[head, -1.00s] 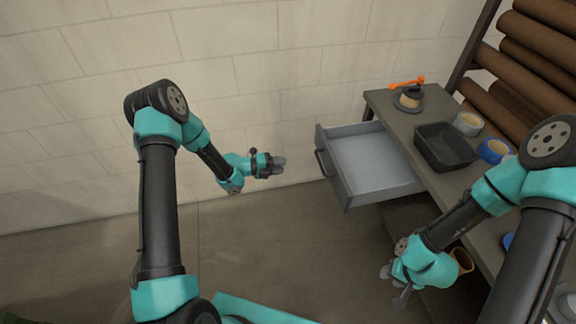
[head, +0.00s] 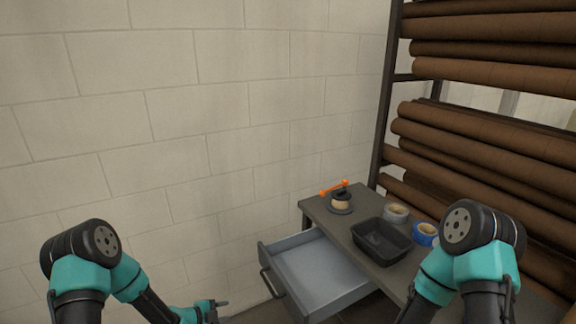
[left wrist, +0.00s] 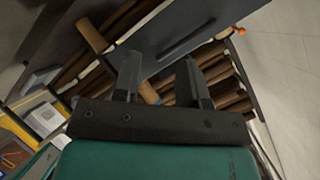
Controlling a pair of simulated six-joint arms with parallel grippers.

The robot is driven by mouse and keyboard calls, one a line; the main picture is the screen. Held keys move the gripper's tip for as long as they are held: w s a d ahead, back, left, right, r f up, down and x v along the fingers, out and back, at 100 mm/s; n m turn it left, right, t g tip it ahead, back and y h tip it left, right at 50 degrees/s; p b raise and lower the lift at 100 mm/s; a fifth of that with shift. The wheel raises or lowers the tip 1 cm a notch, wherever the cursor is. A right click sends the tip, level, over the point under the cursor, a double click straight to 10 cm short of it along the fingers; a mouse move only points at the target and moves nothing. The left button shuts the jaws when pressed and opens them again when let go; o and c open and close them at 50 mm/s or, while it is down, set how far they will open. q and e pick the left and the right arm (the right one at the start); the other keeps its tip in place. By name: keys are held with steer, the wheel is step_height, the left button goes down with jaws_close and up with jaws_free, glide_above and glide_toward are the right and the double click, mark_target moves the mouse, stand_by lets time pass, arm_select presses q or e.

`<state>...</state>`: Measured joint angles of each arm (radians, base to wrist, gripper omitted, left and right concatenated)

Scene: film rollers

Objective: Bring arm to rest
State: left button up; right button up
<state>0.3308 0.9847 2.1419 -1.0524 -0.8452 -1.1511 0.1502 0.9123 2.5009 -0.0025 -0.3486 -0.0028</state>
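My left gripper (head: 220,304) shows at the bottom of the head view, left of the open drawer and apart from it. In the left wrist view its two fingers (left wrist: 162,68) stand apart with nothing between them, so it is open. My right arm comes in at the lower right of the head view, but its gripper is below the picture edge.
A grey drawer (head: 308,283) stands open from the workbench (head: 322,216). On the bench are a black bin (head: 381,241), tape rolls including a blue one (head: 425,234), and an orange-handled tool (head: 337,188). Brown rolls (head: 480,130) fill a rack behind. The pale wall (head: 200,130) is bare.

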arm_select(q)
steer(key=s+f+n+g+y, duration=0.3)
steer(key=s+n+g+y, duration=0.2)
steer(key=s+n, duration=1.6)
steer(key=s+g, duration=0.2)
steer(key=s, duration=0.2)
steer(key=shift+d+n+y, duration=0.2)
steer(key=shift+n+y, duration=0.2)
steer(key=shift+w, duration=0.1)
